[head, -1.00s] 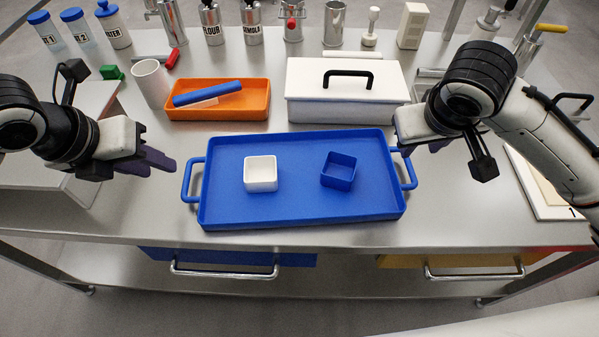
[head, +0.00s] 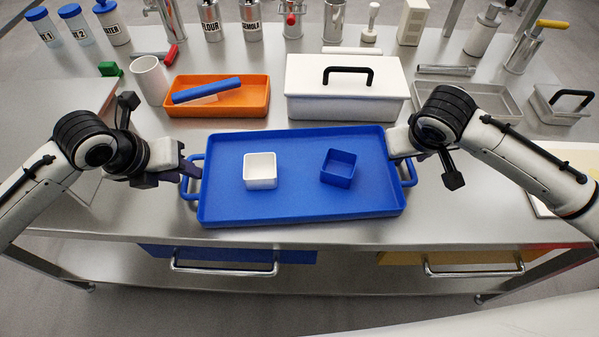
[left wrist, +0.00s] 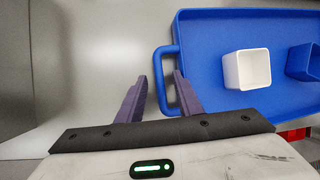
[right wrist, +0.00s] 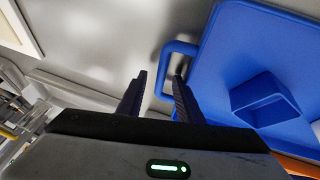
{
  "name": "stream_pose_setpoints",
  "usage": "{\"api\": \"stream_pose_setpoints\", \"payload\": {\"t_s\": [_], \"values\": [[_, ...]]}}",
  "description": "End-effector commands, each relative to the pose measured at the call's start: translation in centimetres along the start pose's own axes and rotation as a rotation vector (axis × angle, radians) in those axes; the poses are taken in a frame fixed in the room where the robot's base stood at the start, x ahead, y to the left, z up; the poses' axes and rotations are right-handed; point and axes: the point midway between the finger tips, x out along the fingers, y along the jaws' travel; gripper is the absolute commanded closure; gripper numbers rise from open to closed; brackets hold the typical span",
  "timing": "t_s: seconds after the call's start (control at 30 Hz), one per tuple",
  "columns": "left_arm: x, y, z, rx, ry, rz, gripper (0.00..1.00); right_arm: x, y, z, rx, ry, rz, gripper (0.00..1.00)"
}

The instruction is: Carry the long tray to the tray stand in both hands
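The long blue tray (head: 300,205) lies flat on the steel table, with a loop handle at each end. A white square cup (head: 260,171) and a blue square cup (head: 338,168) stand in it. My left gripper (head: 188,166) is at the left handle (head: 189,190); in the left wrist view its open purple fingers (left wrist: 161,82) straddle the handle bar (left wrist: 159,75). My right gripper (head: 407,158) is at the right handle (head: 410,173); in the right wrist view its open dark fingers (right wrist: 159,78) straddle that bar (right wrist: 163,72). I cannot identify a tray stand.
A white mug (head: 149,82) is behind left. A grey tray (head: 480,98) lies behind right. The front table strip is clear.

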Motion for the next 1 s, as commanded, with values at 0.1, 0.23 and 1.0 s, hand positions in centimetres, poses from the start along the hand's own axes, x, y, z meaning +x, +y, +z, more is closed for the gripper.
{"api": "stream_pose_setpoints", "payload": {"t_s": [0.1, 0.23, 1.0], "values": [[0.0, 0.0, 0.0, 0.0, 0.0, 0.0, 0.67, 0.0, 0.0, 0.0, 0.0, 0.0, 0.0, 0.67], [0.0, 0.0, 0.0, -0.001, 0.0, 0.0, 0.86, 0.0, 0.0, 0.0, 0.0, 0.0, 0.0, 0.86], [-1.8, -0.4, 0.8, -0.001, -0.002, -0.001, 1.0, -1.8, 0.4, -0.8, 0.001, 0.003, 0.0, 1.0]]}}
